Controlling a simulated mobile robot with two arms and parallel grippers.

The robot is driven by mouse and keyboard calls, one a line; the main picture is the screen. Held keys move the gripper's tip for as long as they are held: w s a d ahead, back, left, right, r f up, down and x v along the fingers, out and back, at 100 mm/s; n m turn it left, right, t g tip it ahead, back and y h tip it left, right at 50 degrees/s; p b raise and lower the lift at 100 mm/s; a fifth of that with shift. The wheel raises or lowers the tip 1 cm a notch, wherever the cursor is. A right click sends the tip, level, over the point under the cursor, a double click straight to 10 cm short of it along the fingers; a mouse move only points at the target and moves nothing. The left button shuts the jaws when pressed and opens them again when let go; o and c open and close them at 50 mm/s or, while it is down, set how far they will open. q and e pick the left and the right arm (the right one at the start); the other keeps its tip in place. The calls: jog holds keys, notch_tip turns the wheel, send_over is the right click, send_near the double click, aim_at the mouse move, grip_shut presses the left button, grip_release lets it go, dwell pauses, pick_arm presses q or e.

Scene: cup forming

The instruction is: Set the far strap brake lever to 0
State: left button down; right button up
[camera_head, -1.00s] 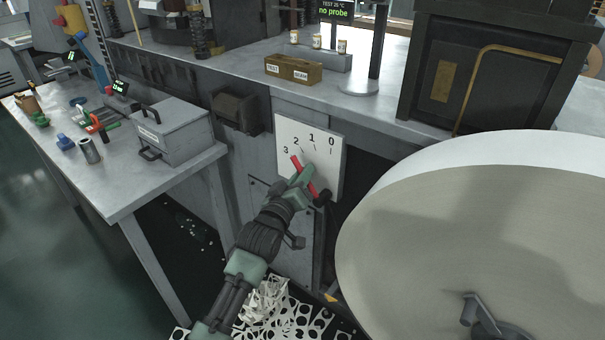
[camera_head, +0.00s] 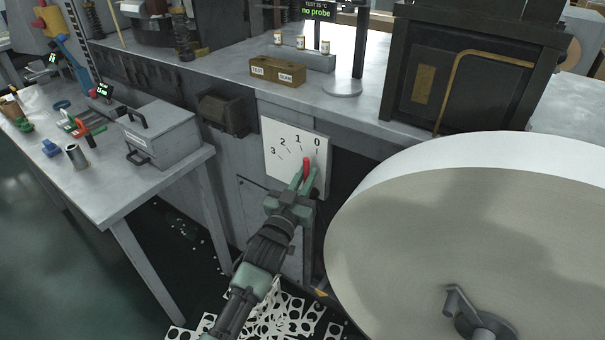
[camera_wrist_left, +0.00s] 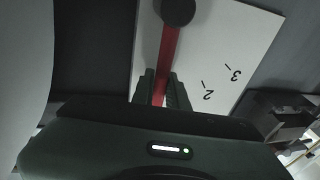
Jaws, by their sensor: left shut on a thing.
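The red brake lever (camera_head: 307,168) is mounted on a white scale panel (camera_head: 284,166) marked 3, 2, 1, 0 from left to right. Its red tip points up, close to the 1 mark and on its side towards 0. My left gripper (camera_head: 303,186) is shut on the lever and hides part of it. In the left wrist view the fingers (camera_wrist_left: 158,92) sit on both sides of the red lever (camera_wrist_left: 167,52). A dark round part (camera_wrist_left: 177,10) covers one end of the lever there. My right gripper is not in view.
A large pale roll (camera_head: 430,240) stands close to the right of the panel. A metal side table (camera_head: 120,195) with a grey box (camera_head: 165,135) is at left. Punched white scrap (camera_head: 290,315) lies below my left arm. The machine bed (camera_head: 345,95) is above the panel.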

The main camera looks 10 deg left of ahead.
pick_arm(q)
jog(key=shift+d+f+m, duration=0.1)
jog(key=shift+d+m, duration=0.1)
jog(key=shift+m, duration=0.1)
jog(key=c, duration=1.4)
grip_release()
jog(key=shift+s, duration=0.1)
